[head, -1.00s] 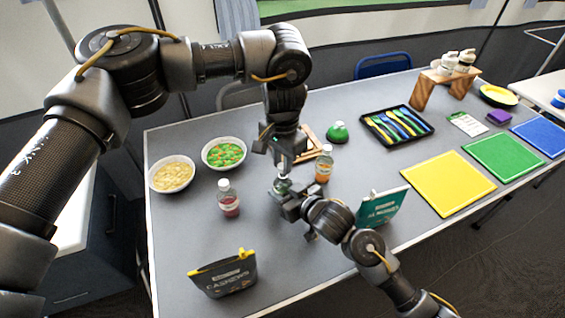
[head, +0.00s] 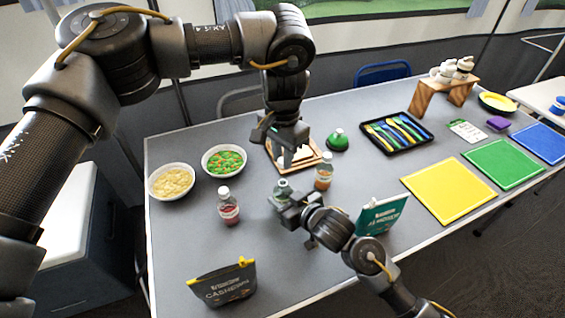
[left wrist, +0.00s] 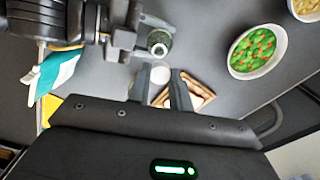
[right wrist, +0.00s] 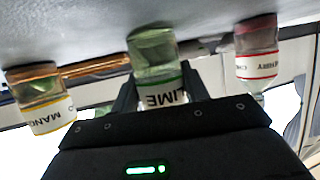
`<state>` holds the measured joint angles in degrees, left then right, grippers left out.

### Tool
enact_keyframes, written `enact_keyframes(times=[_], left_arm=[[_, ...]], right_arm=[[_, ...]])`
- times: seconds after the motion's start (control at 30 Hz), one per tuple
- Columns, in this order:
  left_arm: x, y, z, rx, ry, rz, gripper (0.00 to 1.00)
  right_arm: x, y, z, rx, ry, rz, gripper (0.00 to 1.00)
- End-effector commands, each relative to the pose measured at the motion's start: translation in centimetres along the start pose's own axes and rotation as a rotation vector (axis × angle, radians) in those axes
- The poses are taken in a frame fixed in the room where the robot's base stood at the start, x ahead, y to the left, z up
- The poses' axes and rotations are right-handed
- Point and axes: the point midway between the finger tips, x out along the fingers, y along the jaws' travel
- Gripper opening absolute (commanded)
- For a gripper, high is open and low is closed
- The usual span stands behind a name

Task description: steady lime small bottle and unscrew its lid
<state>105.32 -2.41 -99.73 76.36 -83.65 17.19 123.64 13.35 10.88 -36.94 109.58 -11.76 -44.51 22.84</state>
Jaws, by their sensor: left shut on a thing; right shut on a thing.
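The lime small bottle (head: 282,186) stands on the grey table in the head view, pale green and upright. My right gripper (head: 287,202) is shut around its body; in the right wrist view the bottle (right wrist: 154,58) with its LIME label sits between the fingers. My left gripper (head: 286,160) is raised above the bottle. In the left wrist view a round white lid (left wrist: 160,76) is between its fingertips, apart from the bottle (left wrist: 158,41), whose open mouth shows. The lid is hard to make out in the head view.
A red-juice bottle (head: 229,210) stands left and a mango bottle (head: 324,172) close right. A wooden-edged tray (head: 313,159) lies behind. A teal pouch (head: 382,214), a cashews pouch (head: 224,287) and two bowls (head: 172,182) (head: 224,160) are around. The front middle of the table is clear.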

Motion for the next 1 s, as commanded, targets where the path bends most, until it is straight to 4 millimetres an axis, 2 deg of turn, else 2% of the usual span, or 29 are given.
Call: enact_keyframes(times=[0.23,0.27,0.43,0.77,0.87,1.0], left_arm=[[-0.3,0.0,0.0,0.000,-0.001,0.000,0.00],[-0.3,0.0,0.0,0.000,-0.001,0.000,0.00],[-0.3,0.0,0.0,0.000,-0.001,0.000,0.00],[-0.4,0.0,0.0,0.000,-0.001,0.001,0.00],[-0.6,0.0,0.0,0.000,-0.001,0.001,0.00],[-0.9,0.0,0.0,0.000,-0.001,0.001,0.00]], right_arm=[[0.0,0.0,0.0,0.000,0.000,0.000,0.00],[0.0,0.0,0.0,0.000,0.000,0.000,0.49],[0.0,0.0,0.0,0.000,0.000,0.000,0.70],[-0.4,0.0,0.0,0.000,0.000,0.000,0.70],[-1.5,0.0,0.0,0.001,-0.001,0.000,0.70],[-4.3,0.0,0.0,-0.001,0.000,0.000,0.70]])
